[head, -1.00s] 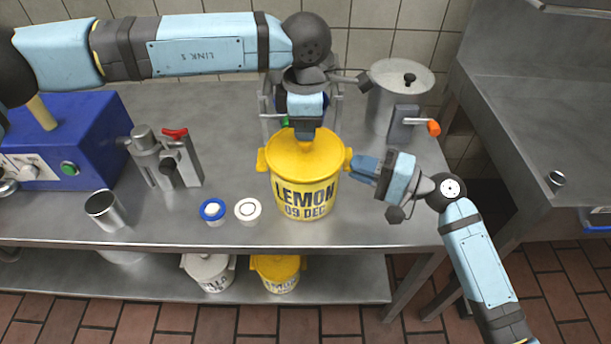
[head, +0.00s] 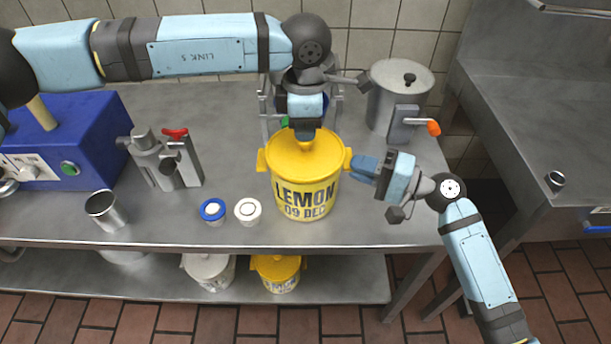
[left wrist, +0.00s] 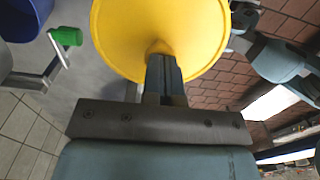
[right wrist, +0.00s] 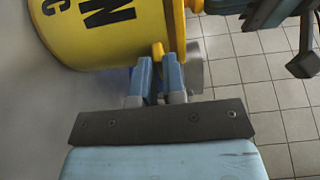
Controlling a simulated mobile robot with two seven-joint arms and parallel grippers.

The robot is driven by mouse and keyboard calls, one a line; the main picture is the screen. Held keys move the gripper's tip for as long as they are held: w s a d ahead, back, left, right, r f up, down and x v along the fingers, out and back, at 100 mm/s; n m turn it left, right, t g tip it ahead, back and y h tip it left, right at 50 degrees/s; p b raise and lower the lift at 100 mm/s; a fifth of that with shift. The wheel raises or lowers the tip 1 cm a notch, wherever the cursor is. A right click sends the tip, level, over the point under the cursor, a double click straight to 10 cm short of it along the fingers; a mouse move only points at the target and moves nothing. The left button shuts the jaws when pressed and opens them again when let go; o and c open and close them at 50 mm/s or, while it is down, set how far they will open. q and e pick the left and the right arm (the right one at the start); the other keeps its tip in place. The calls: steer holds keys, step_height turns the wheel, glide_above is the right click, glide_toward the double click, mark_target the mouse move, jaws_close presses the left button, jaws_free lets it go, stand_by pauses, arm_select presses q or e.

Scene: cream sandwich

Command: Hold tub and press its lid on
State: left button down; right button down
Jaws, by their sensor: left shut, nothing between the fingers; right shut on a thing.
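The yellow tub (head: 306,198), lettered LEMON 09 DEC, stands upright on the steel counter. Its yellow lid (head: 285,150) lies on top; I cannot tell whether it is fully seated. The lid fills the upper left wrist view (left wrist: 150,25). My left gripper (head: 305,137) is shut and empty, pointing down with its tips at the lid's far part, seemingly touching it. My right gripper (head: 354,163) is shut on the tub's right handle. In the right wrist view the handle (right wrist: 158,50) shows at the fingertips, beside the tub wall (right wrist: 110,30).
A steel pot (head: 385,105) stands behind right, a steel beaker (head: 104,210) far left. A rack (head: 265,105) is behind the tub. Two tubs sit on the lower shelf (head: 340,280).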

arm_select(q)
steer(key=shift+r, duration=3.45)
arm_select(e)
steer(key=c, duration=1.1)
jaws_free()
